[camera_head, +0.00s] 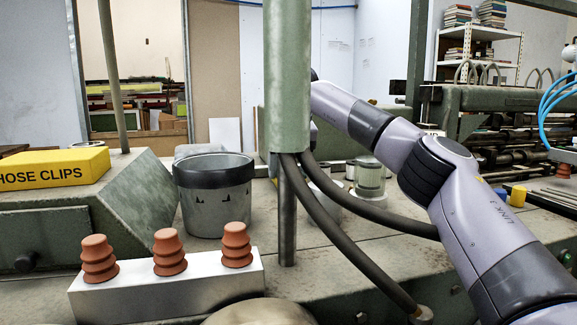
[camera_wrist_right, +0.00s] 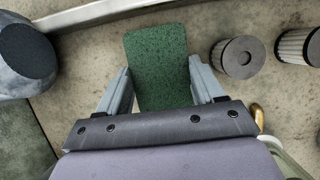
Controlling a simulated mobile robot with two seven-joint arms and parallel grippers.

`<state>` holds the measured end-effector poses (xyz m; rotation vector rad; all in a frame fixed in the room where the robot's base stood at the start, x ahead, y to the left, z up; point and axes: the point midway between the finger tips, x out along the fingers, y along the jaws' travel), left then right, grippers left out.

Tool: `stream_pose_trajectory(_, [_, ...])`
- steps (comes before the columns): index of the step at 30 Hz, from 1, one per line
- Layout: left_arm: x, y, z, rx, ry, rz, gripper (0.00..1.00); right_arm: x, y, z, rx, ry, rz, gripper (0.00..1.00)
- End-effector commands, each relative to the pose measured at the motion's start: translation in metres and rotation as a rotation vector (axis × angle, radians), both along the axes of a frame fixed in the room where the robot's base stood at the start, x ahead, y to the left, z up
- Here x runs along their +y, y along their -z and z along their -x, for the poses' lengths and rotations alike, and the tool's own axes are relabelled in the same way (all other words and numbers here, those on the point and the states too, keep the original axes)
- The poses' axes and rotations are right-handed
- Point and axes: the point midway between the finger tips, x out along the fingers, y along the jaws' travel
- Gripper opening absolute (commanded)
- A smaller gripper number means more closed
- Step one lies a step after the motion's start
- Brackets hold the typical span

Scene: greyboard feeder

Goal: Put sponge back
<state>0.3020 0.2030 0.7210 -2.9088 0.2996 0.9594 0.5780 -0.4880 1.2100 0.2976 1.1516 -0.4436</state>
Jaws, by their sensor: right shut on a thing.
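The sponge (camera_wrist_right: 157,48), a dark green speckled pad with rounded corners, shows in the right wrist view. My right gripper (camera_wrist_right: 159,80) is shut on it, with one finger along each side. The sponge sticks out past the fingertips, over a worn beige surface (camera_wrist_right: 85,85). I cannot tell whether it touches that surface. In the head view my right arm reaches in from the right and passes behind the green column (camera_head: 287,75). The right gripper and sponge are hidden there. My left gripper is in neither view.
A grey bucket (camera_head: 215,208) with a dark rim stands left of the column. Dark hoses (camera_head: 345,245) curve down in front. Several reddish bellows cups, one here (camera_head: 168,250), stand on a metal block (camera_head: 215,285). Grey cylinders (camera_wrist_right: 237,62) lie right of the sponge. A yellow hose-clips box (camera_head: 55,168) sits left.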

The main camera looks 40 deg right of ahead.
Motion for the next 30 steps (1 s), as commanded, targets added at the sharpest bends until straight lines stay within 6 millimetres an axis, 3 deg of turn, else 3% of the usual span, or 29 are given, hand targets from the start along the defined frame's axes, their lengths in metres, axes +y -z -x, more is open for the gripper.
stream_pose_trajectory(11, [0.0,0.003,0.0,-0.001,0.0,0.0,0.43,0.0,0.006,0.0,0.0,-0.001,0.0,0.43])
stream_pose_trajectory(12, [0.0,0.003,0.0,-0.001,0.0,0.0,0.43,0.0,0.005,0.0,-0.001,0.0,0.0,0.77])
stream_pose_trajectory(14, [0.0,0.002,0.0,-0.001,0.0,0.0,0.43,0.0,0.004,0.0,-0.001,0.0,0.0,0.93])
stream_pose_trajectory(26, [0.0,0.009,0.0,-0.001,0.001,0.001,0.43,0.0,0.006,0.0,-0.001,-0.001,0.001,0.93])
stream_pose_trajectory(30, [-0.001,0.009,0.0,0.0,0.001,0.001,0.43,0.005,-0.018,0.006,-0.004,-0.003,0.0,0.93])
